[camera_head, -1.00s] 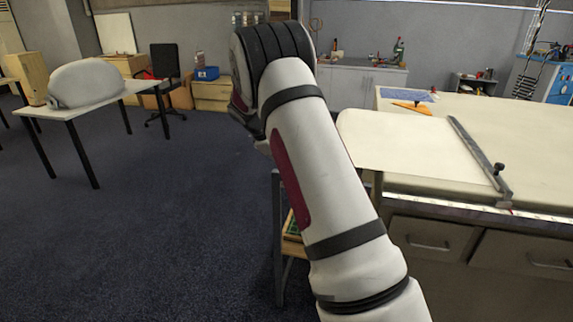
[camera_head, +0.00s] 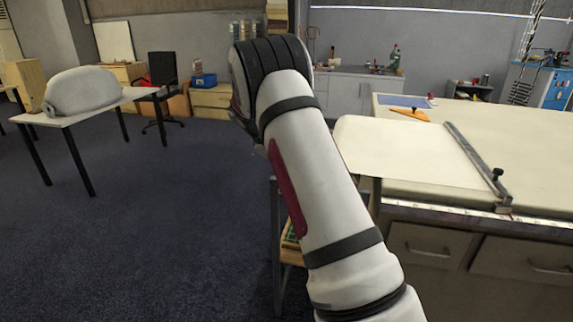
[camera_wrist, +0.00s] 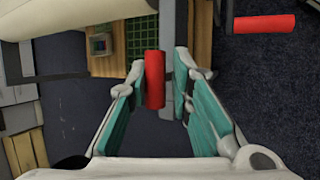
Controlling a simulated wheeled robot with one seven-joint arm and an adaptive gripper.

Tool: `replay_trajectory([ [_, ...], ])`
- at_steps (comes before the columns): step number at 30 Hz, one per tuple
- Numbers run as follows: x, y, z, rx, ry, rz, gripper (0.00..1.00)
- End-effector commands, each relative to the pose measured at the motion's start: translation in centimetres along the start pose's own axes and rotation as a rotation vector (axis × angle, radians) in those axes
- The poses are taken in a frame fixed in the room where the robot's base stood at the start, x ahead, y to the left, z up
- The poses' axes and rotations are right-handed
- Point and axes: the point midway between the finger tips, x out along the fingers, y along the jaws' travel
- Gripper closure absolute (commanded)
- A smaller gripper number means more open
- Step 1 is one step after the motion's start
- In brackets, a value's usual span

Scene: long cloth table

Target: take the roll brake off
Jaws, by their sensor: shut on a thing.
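In the wrist view, a red cylindrical handle (camera_wrist: 154,80) stands between the teal-padded fingers of my gripper (camera_wrist: 160,76). The fingers are closed in on it. A grey metal bar (camera_wrist: 179,98) runs beside the handle, close to the right fingertip. A second red handle (camera_wrist: 264,24) lies crosswise at the upper right, apart from the fingers. Which of these parts is the roll brake is not clear from the picture. Part of a pale, rounded surface (camera_wrist: 60,18) shows at the upper left. My gripper is hidden in the head view.
The long cloth table (camera_head: 480,160) is at the right, with a sliding metal bar (camera_head: 472,158) and an orange tool (camera_head: 408,113) on it. A wooden shelf (camera_wrist: 110,65) with a green grid is below my gripper.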

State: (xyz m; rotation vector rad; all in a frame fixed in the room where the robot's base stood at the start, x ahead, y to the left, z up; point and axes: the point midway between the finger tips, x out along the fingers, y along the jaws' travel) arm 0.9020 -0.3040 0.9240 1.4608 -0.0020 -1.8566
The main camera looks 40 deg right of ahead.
Motion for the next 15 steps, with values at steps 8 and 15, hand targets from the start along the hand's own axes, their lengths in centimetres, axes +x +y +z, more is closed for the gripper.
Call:
replay_trajectory([
  [8, 0.44, 0.7, 0.33, 0.005, -0.001, 0.014, 0.65],
  [15, 0.3, 0.56, 0.25, 0.003, 0.0, 0.012, 0.65],
])
